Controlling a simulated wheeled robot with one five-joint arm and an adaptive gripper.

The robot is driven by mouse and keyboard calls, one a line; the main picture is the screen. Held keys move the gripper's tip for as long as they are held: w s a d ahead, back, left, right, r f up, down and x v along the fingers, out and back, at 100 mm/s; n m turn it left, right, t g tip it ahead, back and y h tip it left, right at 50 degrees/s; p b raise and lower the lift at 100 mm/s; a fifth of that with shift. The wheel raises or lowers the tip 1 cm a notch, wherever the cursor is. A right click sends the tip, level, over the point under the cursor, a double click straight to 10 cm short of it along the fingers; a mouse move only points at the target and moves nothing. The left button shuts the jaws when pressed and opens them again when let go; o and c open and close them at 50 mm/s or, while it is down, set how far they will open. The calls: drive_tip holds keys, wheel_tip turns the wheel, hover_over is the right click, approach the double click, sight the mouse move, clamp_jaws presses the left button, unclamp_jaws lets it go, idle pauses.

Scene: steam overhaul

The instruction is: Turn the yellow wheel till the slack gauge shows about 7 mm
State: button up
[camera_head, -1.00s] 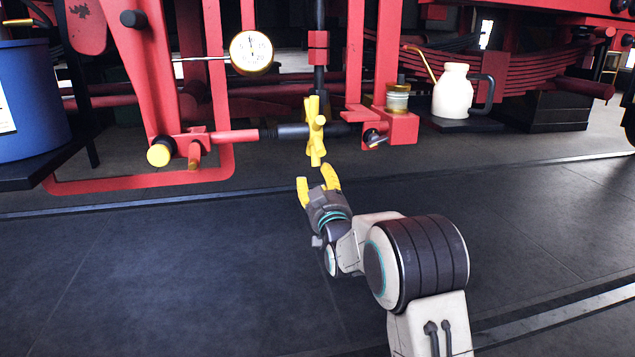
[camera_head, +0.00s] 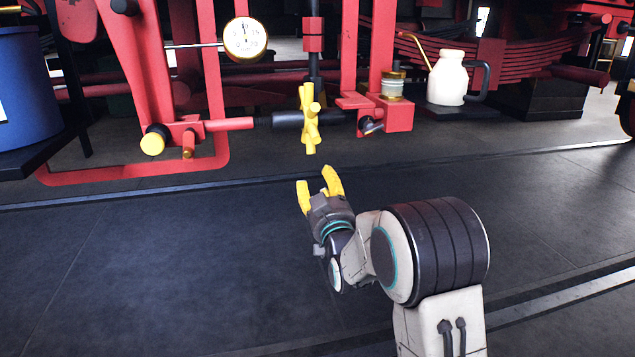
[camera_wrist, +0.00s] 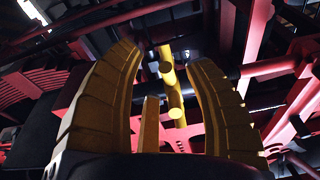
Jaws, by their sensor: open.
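The yellow wheel (camera_head: 310,118) sits on a dark horizontal rod below the red frame, in the upper middle of the head view. It has stubby spokes and also shows in the wrist view (camera_wrist: 171,85), between the fingers and beyond them. The round white slack gauge (camera_head: 245,40) with a brass rim is up and to the left of the wheel. Its needle and reading are too small to tell. My gripper (camera_head: 318,182) is open and empty, with yellow fingers. It is below the wheel and apart from it.
A cream oil can (camera_head: 447,78) stands on a dark ledge at the right. A small jar (camera_head: 393,84) sits on a red bracket. A blue drum (camera_head: 28,90) is at the left. The dark floor in front is clear, crossed by a rail strip.

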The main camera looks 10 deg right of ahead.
sight(316, 112)
drive_tip(key=r+p, duration=0.2)
drive_tip(key=r, duration=0.2)
drive_tip(key=s+r+p, duration=0.1)
drive_tip(key=r+p, duration=0.1)
drive_tip(key=r, duration=0.3)
drive_tip(key=r+p, duration=0.2)
drive_tip(key=r, duration=0.3)
drive_tip(key=shift+s+r, duration=0.2)
drive_tip(key=shift+r, duration=0.05)
drive_tip(key=shift+w+r+p, duration=0.15)
drive_tip(key=shift+r+p, duration=0.15)
drive_tip(key=shift+w, duration=0.3)
drive_tip(key=w+p, duration=0.3)
drive_tip(key=shift+r, duration=0.4)
drive_tip(key=shift+w+p, duration=0.65)
drive_tip(key=shift+w, duration=0.2)
drive_tip(key=shift+c, duration=0.4)
